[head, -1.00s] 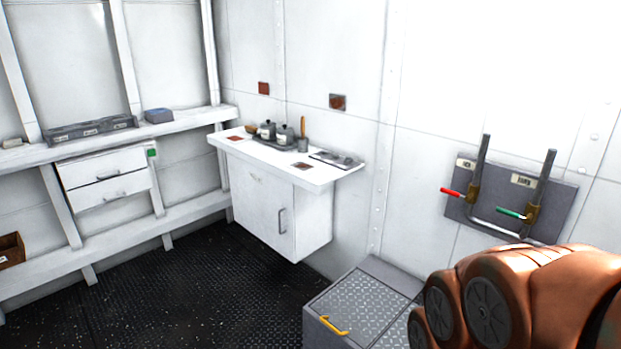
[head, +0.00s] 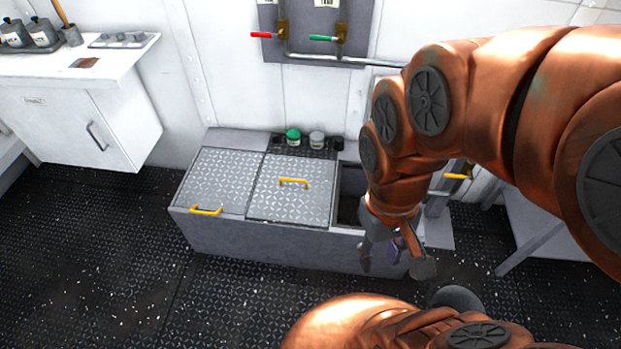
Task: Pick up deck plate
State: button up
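Two silver diamond-pattern plates lie on top of a long grey box (head: 280,245). The middle plate (head: 292,203) has a yellow handle (head: 294,182) near its back half. The left plate (head: 222,180) has a yellow handle (head: 206,211) at its front edge. To their right, the box top has a dark opening (head: 350,194), partly hidden by my arm. My gripper (head: 394,262) points down in front of the box's right end, right of both plates. Its grey fingers look spread, with no plate between them; my arm partly blocks the view.
Jars, one green-lidded (head: 293,137), stand behind the middle plate. A wall panel (head: 318,50) carries red and green levers above. A white cabinet (head: 80,110) stands at left. Another yellow handle (head: 459,176) shows right of my arm. The dark floor (head: 120,270) in front is clear.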

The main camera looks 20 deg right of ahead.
aim_at(296, 190)
jog(key=u, duration=0.5)
jog(key=i, duration=0.9)
jog(key=u, duration=0.1)
